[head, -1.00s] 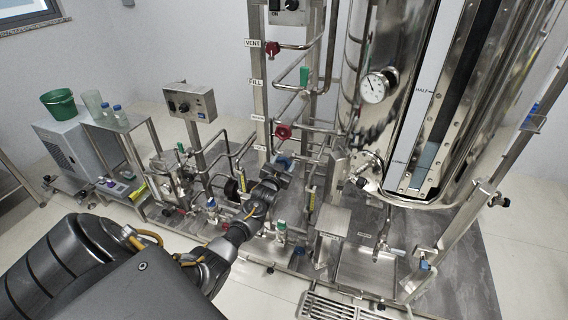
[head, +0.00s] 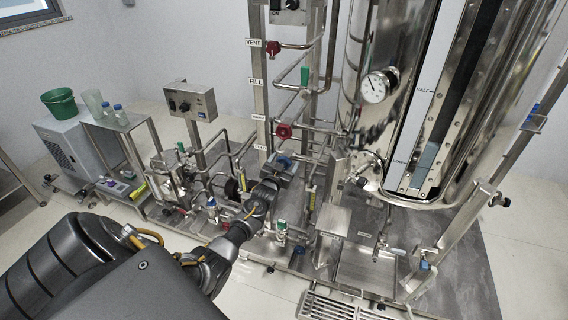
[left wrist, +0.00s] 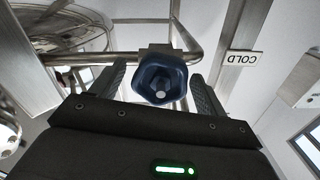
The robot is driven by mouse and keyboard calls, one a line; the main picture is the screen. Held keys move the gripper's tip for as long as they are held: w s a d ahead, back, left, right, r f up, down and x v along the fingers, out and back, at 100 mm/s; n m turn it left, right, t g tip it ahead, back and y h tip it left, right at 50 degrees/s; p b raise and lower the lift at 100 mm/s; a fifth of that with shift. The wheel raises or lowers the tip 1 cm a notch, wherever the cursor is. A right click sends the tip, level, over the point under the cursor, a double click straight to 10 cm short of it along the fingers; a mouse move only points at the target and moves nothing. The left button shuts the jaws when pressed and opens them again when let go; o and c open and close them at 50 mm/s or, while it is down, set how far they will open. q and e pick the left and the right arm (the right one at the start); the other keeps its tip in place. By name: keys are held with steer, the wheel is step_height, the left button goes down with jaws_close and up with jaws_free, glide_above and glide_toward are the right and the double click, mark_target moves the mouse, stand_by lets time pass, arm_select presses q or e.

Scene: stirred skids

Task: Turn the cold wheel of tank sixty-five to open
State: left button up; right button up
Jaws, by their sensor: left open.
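The cold wheel is a blue handwheel (left wrist: 160,78) in the left wrist view, beside an upside-down COLD label (left wrist: 241,57). It also shows in the head view as a small blue wheel (head: 283,161), partly hidden by my gripper, low on the pipe stand left of the tank. My left gripper (head: 276,170) is at this wheel, pointing towards it. In the left wrist view, the fingers of the gripper (left wrist: 156,88) are apart, one on each side of the wheel, with visible gaps. My right gripper is not seen.
A red wheel (head: 283,131) sits just above the blue one, and another red wheel (head: 272,48) by the VENT label. Pipes run close around my gripper. The large steel tank (head: 400,130) with a dial gauge (head: 374,87) stands to the right. A control box (head: 190,102) stands left.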

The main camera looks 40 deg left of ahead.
arm_select(q)
steer(key=shift+s+d, duration=0.15)
steer(key=shift+s, duration=0.1)
steer(key=v, duration=1)
steer(key=shift+p, duration=0.45)
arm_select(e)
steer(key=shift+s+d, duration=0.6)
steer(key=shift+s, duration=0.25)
arm_select(q)
steer(key=shift+s, duration=0.1)
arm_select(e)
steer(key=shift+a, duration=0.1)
